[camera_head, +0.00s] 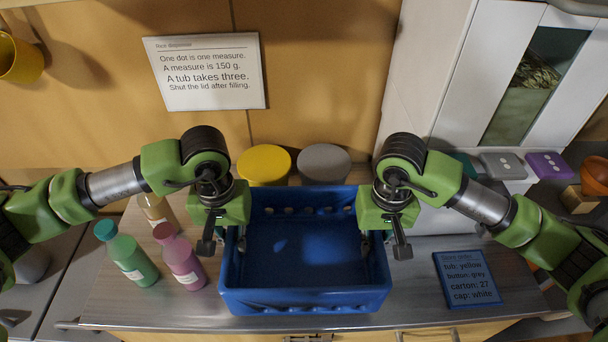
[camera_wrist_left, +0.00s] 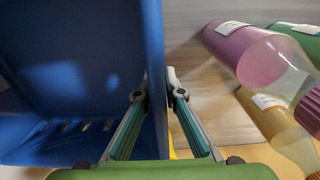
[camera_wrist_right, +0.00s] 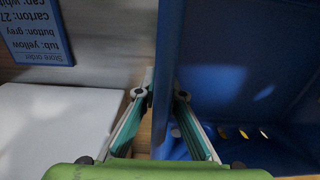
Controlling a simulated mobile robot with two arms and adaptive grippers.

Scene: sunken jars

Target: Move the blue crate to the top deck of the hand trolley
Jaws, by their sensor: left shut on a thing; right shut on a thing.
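The blue crate (camera_head: 305,297) is in the middle of the head view, on or just above the grey counter, and looks empty inside. My left gripper (camera_head: 224,235) is shut on its left wall. In the left wrist view the fingers (camera_wrist_left: 158,95) stand on both sides of the blue wall (camera_wrist_left: 155,60). My right gripper (camera_head: 384,235) is shut on the right wall, and the right wrist view shows its fingers (camera_wrist_right: 160,95) on both sides of that wall (camera_wrist_right: 165,50). The hand trolley is not in view.
Pink (camera_head: 180,260), green (camera_head: 128,255) and amber (camera_head: 157,212) bottles stand close left of the crate. Yellow (camera_head: 264,165) and grey (camera_head: 324,164) round lids are behind it. A blue order card (camera_head: 468,279) lies to the right. A white dispenser (camera_head: 490,70) stands behind right.

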